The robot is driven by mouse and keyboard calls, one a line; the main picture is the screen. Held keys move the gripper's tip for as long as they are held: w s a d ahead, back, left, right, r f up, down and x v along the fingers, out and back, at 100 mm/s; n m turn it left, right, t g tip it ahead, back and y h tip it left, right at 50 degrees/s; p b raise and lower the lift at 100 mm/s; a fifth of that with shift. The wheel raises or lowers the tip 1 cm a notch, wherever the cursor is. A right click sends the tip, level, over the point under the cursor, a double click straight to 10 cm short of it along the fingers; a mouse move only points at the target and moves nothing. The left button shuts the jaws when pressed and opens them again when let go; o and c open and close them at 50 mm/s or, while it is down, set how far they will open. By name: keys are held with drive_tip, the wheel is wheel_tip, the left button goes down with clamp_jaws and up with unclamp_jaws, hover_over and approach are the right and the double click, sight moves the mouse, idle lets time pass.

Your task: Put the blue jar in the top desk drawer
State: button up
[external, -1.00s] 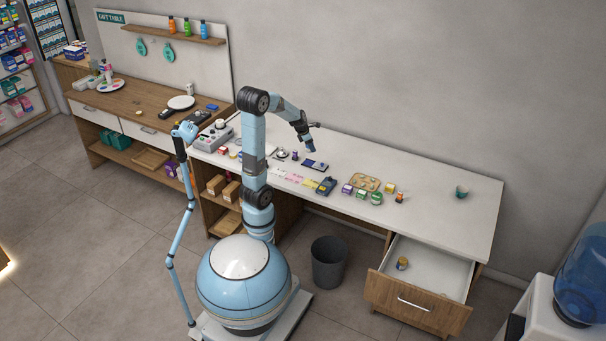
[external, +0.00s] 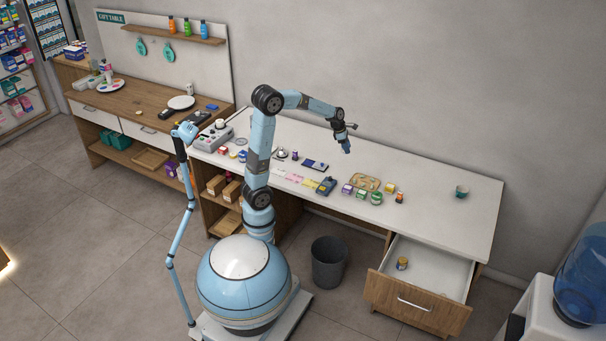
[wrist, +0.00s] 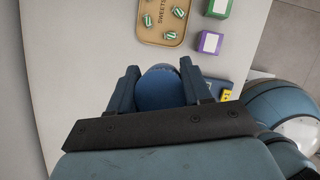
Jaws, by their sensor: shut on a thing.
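My gripper (external: 346,147) is raised above the white desk. In the wrist view my gripper (wrist: 160,90) is shut on a round blue jar (wrist: 160,88), which sits between the two fingers. In the external view the jar is too small to make out clearly at the fingertips. The top desk drawer (external: 416,303) is pulled open at the right end of the desk, to the right of and below my gripper.
The desk (external: 440,190) holds a sweets tray (external: 366,182), also in the wrist view (wrist: 148,38), small boxes such as a purple one (wrist: 209,42), and a teal cup (external: 461,191). A bin (external: 328,262) stands on the floor below. The desk's right part is mostly clear.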

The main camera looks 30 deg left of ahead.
drive_tip(key=s+d+m+g, duration=0.1)
drive_tip(key=s+d+m, duration=0.2)
drive_tip(key=s+d, duration=0.8)
drive_tip(key=s+d+m+g, duration=0.2)
drive_tip(key=s+d+m, duration=0.15)
drive_tip(key=d, duration=1.45)
drive_tip(key=s+d+f+m+g, duration=0.1)
drive_tip(key=s+d+m, duration=0.1)
drive_tip(key=s+d, duration=0.55)
drive_tip(key=s+d+m+y, duration=0.15)
drive_tip(key=s+d, duration=0.35)
drive_tip(key=s, duration=0.6)
drive_tip(key=s+d+f+m+g+h, duration=0.1)
drive_tip(key=s+d+m, duration=0.2)
drive_tip(key=s+d, duration=0.45)
drive_tip(key=shift+y, duration=0.25)
drive_tip(key=f, duration=1.4)
drive_tip(key=s+a+f, duration=0.1)
drive_tip(key=f, duration=2.7)
drive_tip(key=shift+s+a, duration=0.2)
drive_tip(key=shift+a, duration=0.05)
drive_tip(key=o, duration=1.1)
drive_tip(key=shift+o, duration=0.2)
